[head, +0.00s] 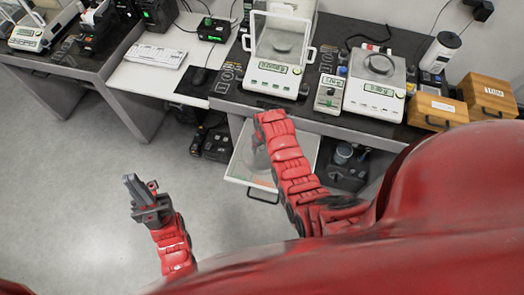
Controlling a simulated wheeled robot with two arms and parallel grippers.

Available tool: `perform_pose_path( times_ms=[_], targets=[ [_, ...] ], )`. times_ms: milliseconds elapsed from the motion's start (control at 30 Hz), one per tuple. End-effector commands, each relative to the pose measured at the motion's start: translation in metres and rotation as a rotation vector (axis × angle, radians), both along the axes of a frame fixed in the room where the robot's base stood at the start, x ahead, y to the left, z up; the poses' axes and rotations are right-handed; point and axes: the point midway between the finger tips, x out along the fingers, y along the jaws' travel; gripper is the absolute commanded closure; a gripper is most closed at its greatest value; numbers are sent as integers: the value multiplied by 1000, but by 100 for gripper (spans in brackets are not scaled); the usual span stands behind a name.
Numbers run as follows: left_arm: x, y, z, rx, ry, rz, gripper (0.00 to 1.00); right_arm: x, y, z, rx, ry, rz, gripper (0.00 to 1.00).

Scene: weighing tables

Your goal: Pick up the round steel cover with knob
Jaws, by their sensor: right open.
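A grey round shape (250,152) lies in the open white drawer (237,172) under the weighing table. My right arm hides part of it, so I cannot tell whether it is the steel cover, and no knob shows. My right gripper (265,109) is at the table's front edge, above the back of the drawer. It is open, though mostly hidden by its own wrist. My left gripper (143,187) is over the bare floor, left of the drawer, with nothing visible in it. Its jaw gap is not clear.
The weighing table (226,92) carries a balance with a glass shield (270,79), a small meter (330,93), another balance (374,93) and wooden boxes (436,111). A keyboard (156,56) lies on the white desk. Dark equipment (345,165) stands right of the drawer. The floor (85,200) is clear at left.

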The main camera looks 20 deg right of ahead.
Motion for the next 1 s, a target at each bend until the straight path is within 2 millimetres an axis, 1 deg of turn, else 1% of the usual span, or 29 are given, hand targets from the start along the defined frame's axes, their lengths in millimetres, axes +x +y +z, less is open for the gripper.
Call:
perform_pose_path(
  times_ms=[167,267,300,367,500,533,567,1000],
  targets=[
    [0,0,0,0,0,0,100,0,0,-1,0,0,0,33],
    [0,0,0,0,0,0,100,0,0,0,0,0,0,49],
    [0,0,0,0,0,0,100,0,0,0,0,0,0,56],
    [0,0,0,0,0,0,100,0,0,0,0,0,0,67],
    [0,0,0,0,0,0,100,0,0,0,0,0,0,92],
    [0,0,0,0,0,0,100,0,0,0,0,0,0,97],
    [0,0,0,0,0,0,100,0,0,0,0,0,0,100],
    [0,0,0,0,0,0,100,0,0,0,0,1,0,100]
  ],
)
